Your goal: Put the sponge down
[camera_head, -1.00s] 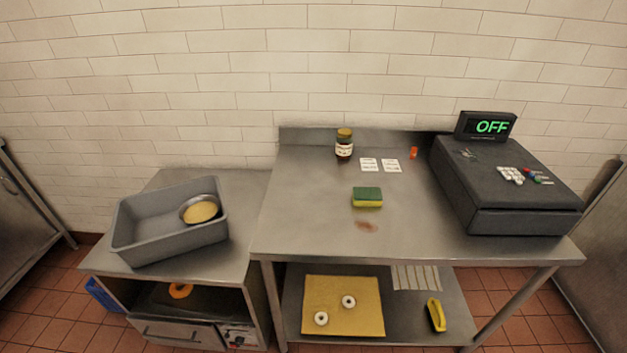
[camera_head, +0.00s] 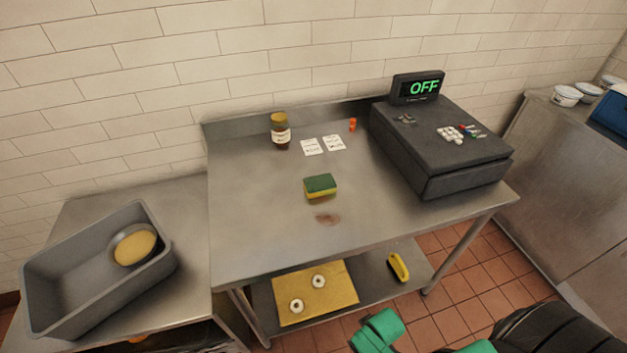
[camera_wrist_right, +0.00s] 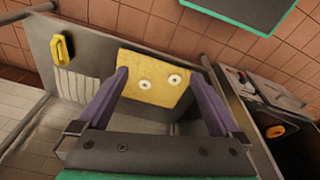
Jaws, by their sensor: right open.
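The sponge (camera_head: 320,187), green on top and yellow below, lies flat on the steel table (camera_head: 255,235) in the head view, just behind a reddish-brown stain (camera_head: 328,219). No gripper touches it. My right gripper (camera_wrist_right: 163,80) is open in the wrist view, its two purple fingers spread apart with nothing between them. Green parts of my right arm show at the bottom of the head view, in front of the table and apart from the sponge. My left gripper is not in view.
A black register (camera_head: 440,145) reading OFF stands at the right. A jar (camera_head: 280,132) and paper cards (camera_head: 323,146) are at the back. A grey bin (camera_head: 60,245) is at the left. The lower shelf holds a yellow board (camera_head: 335,293) with white rings and a yellow-handled item (camera_head: 398,267).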

